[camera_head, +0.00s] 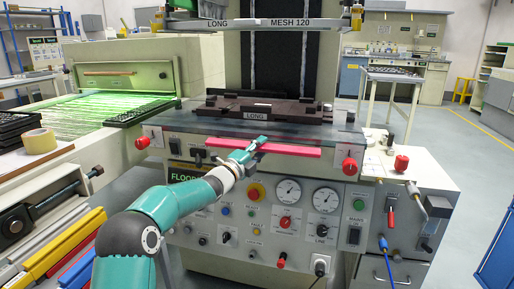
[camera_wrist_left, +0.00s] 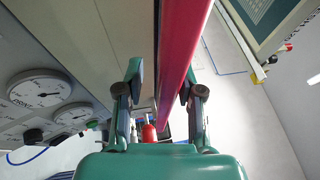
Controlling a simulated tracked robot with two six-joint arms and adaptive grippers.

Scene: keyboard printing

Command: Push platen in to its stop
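The dark platen (camera_head: 270,107), with a LONG label on its front, lies flat on the grey machine in the head view. A pink-red bar (camera_head: 292,149) runs along the front edge below it. The bar also shows in the left wrist view (camera_wrist_left: 181,45). My left gripper (camera_head: 248,153) is at the left part of this bar. In the wrist view its fingers (camera_wrist_left: 163,88) stand apart, one on each side of the bar. A gap shows between the bar and the left finger. The right gripper is not in view.
A front panel with gauges (camera_head: 288,191), switches and red knobs (camera_head: 349,165) lies below the bar. A green-lit conveyor (camera_head: 75,112) stands to the left.

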